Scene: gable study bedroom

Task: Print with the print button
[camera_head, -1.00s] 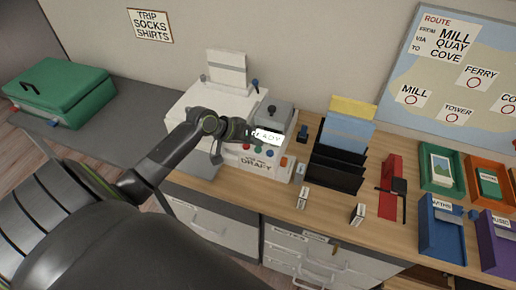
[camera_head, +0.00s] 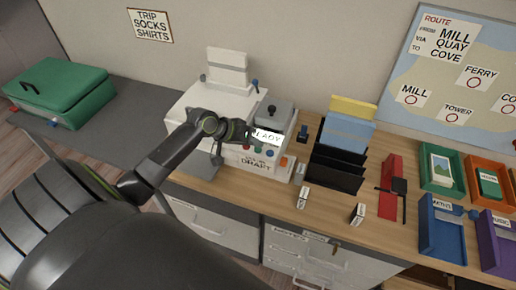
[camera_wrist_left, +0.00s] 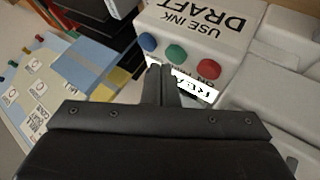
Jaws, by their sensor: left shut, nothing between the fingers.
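The white printer (camera_head: 192,103) stands on the desk against the wall. Its front panel reads "USE INK DRAFT" and carries a lit display (camera_head: 270,137), partly covered by my gripper. In the left wrist view, a blue button (camera_wrist_left: 148,42), a green button (camera_wrist_left: 176,54) and a red button (camera_wrist_left: 209,68) sit in a row beside the display (camera_wrist_left: 197,88). My left gripper (camera_head: 248,134) is shut and empty, just over the panel. Its fingertips (camera_wrist_left: 160,68) appear close to the blue and green buttons; I cannot tell whether they touch anything. My right gripper is out of view.
Right of the printer stand a dark file rack (camera_head: 337,165) with folders, a red object (camera_head: 390,190) and coloured trays, including a blue one (camera_head: 442,232). A green case (camera_head: 65,97) lies on the grey surface at left. Bare wood (camera_head: 320,207) shows along the front.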

